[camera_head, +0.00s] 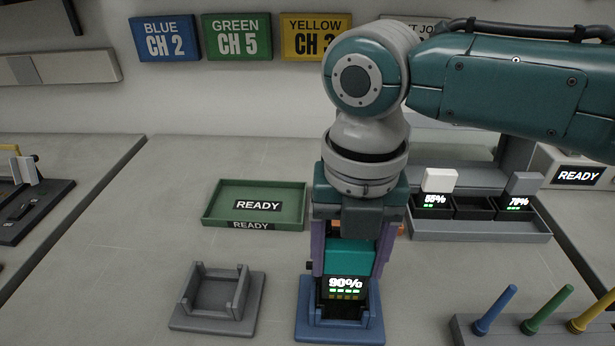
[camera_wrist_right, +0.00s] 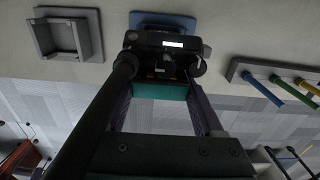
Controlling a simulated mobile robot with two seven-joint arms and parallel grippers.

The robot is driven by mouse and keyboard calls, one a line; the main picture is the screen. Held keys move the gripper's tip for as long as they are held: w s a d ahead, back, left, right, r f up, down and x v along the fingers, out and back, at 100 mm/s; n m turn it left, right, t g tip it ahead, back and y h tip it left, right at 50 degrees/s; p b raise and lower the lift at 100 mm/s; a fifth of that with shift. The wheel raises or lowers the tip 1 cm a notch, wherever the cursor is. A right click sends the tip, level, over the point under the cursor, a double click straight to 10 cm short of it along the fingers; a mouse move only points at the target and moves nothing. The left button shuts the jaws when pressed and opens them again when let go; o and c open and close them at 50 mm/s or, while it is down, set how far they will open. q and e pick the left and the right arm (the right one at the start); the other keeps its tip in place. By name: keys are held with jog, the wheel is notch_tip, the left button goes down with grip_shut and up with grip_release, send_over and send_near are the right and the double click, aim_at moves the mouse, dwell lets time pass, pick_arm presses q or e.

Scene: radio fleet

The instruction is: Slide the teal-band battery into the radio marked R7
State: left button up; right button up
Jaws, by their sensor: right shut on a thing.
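The teal-band battery (camera_head: 350,258) is held upright between the purple fingers of my right gripper (camera_head: 345,268), which is shut on it. It also shows in the right wrist view (camera_wrist_right: 160,91). The dark radio (camera_wrist_right: 165,50) stands in a blue cradle (camera_head: 340,330) directly below the battery. A lit display there reads 90%. The battery's lower end meets the dark body, but I cannot tell how deep it sits. My gripper and wrist hide much of the radio, and no R7 mark is readable. My left gripper is out of view.
An empty grey cradle (camera_head: 218,298) stands to the left. Behind it is a green READY tray (camera_head: 256,203). A charger (camera_head: 478,228) at the right shows 55% and 70%, with a dark bay between. Coloured pegs (camera_head: 548,309) stand at front right.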

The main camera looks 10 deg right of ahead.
aim_at(343, 296)
jog(key=shift+f+b, duration=0.4)
jog(key=shift+f, duration=0.2)
jog(key=shift+f+b, duration=1.35)
jog(key=shift+f, duration=0.3)
jog(key=o, duration=1.5)
jog(key=shift+r, duration=0.1)
notch_tip(343, 296, up, 10)
jog(key=shift+f+p, duration=0.1)
jog(key=shift+p, duration=0.7)
